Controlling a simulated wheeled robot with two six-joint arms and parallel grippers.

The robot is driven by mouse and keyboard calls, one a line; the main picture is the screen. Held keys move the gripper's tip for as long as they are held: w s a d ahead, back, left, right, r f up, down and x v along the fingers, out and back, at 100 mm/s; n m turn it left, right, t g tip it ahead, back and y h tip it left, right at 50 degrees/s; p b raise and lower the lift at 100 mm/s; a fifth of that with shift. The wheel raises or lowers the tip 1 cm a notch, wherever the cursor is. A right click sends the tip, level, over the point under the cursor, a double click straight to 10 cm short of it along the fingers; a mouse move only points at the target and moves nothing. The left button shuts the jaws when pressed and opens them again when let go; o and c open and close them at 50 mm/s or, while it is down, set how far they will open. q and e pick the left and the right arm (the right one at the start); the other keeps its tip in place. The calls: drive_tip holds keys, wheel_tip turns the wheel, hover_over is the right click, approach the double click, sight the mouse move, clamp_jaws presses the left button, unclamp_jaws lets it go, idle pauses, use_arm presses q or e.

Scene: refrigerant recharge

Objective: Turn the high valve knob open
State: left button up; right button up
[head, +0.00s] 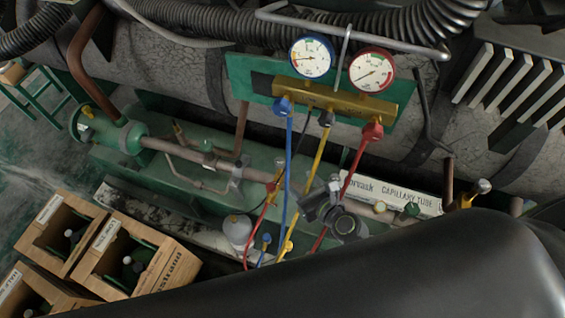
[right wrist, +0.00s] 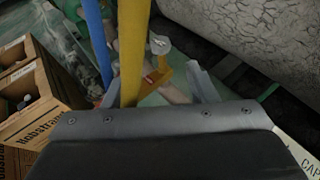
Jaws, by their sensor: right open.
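A small valve with a pale round knob (head: 279,177) stands on the pipework left of my right gripper in the head view, with the red hose (head: 262,215) running down from it. A yellow valve body with a round silver knob (right wrist: 160,44) and a red mark shows beyond my fingers in the right wrist view; it appears to be the same valve. My right gripper (head: 318,200) is open, its fingers (right wrist: 157,90) apart from the knob. The yellow hose (right wrist: 132,50) passes in front of the left finger. My left gripper is out of view.
A brass manifold (head: 345,97) carries a blue gauge (head: 312,57) and a red gauge (head: 371,72). The blue hose (head: 289,150) and yellow hose hang close to my right gripper. A wooden crate (head: 180,270) stands at lower left. My dark arm covers the lower right.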

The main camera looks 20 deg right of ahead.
sight(281, 163)
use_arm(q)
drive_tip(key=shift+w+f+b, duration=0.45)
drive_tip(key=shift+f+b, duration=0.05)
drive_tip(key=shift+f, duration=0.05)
use_arm(e)
drive_tip(key=x, duration=1.1)
drive_tip(key=shift+d, duration=0.1)
drive_tip(key=c, duration=1)
